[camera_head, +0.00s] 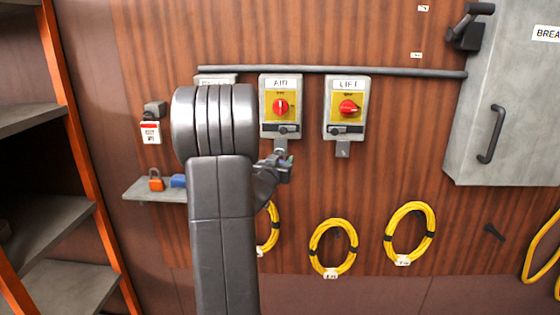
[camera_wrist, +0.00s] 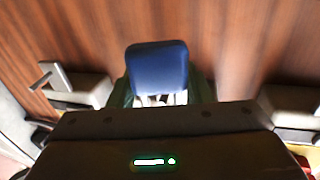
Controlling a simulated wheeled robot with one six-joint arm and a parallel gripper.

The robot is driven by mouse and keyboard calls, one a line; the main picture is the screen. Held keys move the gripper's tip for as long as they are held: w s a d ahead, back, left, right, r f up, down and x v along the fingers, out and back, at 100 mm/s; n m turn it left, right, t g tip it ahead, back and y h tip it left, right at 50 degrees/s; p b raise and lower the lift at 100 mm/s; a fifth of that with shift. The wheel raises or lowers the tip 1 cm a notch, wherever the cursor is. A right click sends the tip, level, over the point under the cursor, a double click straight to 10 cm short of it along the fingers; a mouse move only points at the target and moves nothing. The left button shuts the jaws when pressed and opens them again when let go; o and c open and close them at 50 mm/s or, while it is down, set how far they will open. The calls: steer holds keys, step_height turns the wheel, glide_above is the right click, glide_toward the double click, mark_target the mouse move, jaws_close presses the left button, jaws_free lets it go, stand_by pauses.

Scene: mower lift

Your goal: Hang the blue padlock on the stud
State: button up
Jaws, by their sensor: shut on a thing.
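The blue padlock (camera_wrist: 158,68) shows as a blue body between dark green finger pads in the wrist view. My gripper (camera_head: 284,164) is shut on it, close to the wall just below the AIR switch box (camera_head: 280,128). In the head view the held padlock is mostly hidden by my gripper. A second blue thing (camera_head: 178,181) lies on the small shelf, partly behind my arm. A short dark peg (camera_head: 494,232) sticks out of the wall at the right; I cannot tell whether it is the stud.
The LIFT switch box (camera_head: 347,128) is right of the AIR box. An orange padlock (camera_head: 156,184) sits on the small grey shelf (camera_head: 150,195). A long rail (camera_head: 400,72) runs above. Yellow cable coils (camera_head: 312,250) hang below. A grey cabinet (camera_head: 520,100) stands right.

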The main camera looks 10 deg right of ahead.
steer(key=o, duration=1.1)
steer(key=shift+w+d+r, duration=0.1)
steer(key=shift+w, duration=0.1)
steer(key=shift+c, duration=0.2)
steer(key=shift+o, duration=0.3)
steer(key=shift+s+d, duration=0.1)
steer(key=shift+d, duration=0.1)
steer(key=shift+a, duration=0.2)
